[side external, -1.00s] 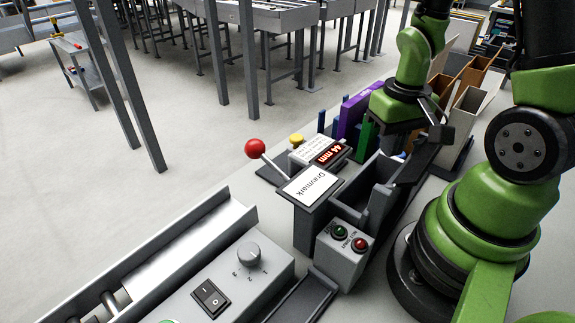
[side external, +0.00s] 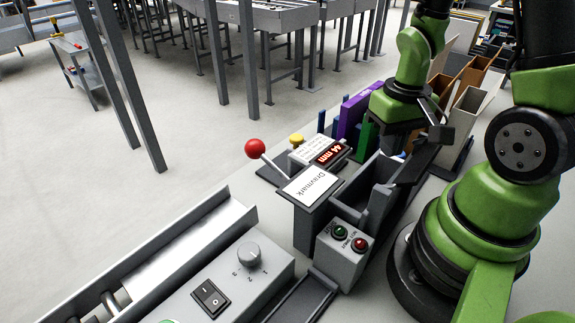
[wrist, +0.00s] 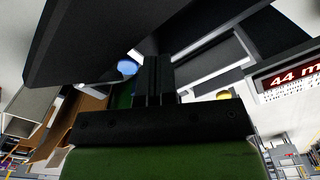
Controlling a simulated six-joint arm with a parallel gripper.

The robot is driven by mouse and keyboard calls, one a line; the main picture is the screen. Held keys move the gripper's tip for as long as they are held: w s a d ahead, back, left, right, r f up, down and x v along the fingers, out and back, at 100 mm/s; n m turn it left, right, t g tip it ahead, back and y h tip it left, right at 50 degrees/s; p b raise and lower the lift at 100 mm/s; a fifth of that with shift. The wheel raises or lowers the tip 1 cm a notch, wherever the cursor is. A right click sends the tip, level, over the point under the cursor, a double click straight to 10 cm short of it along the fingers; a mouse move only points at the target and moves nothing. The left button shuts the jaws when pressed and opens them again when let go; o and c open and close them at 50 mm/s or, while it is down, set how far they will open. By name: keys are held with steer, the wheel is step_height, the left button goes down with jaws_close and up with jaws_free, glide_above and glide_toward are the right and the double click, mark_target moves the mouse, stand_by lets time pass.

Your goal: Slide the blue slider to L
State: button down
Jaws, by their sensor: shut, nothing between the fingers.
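A rounded blue piece (wrist: 127,67) shows in the wrist view, just left of my fingers and partly covered by a dark panel; I cannot tell for sure that it is the slider's knob. My gripper (wrist: 153,72) is shut, its two dark fingers together with nothing between them. In the side view my wrist is over the far end of the dark machine, and its fingertips are hidden there. I cannot tell whether the fingers touch the blue piece. No L mark can be read in either view.
A grey unit with a Drawmark label (side external: 310,187), a red-ball lever (side external: 255,147) and a red 44 mm display (side external: 331,152) stands nearby. Purple (side external: 352,116) and green upright pieces crowd my wrist. Brown and grey bins (side external: 470,75) stand behind. A button box (side external: 341,251) is in front.

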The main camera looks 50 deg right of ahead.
steer(key=shift+f, duration=0.15)
step_height(320, 180, down, 3)
steer(key=shift+w+r, duration=0.1)
steer(key=shift+r, duration=0.05)
stand_by(0.4)
stand_by(0.5)
steer(key=shift+w+r, duration=0.1)
steer(key=shift+r, duration=2.9)
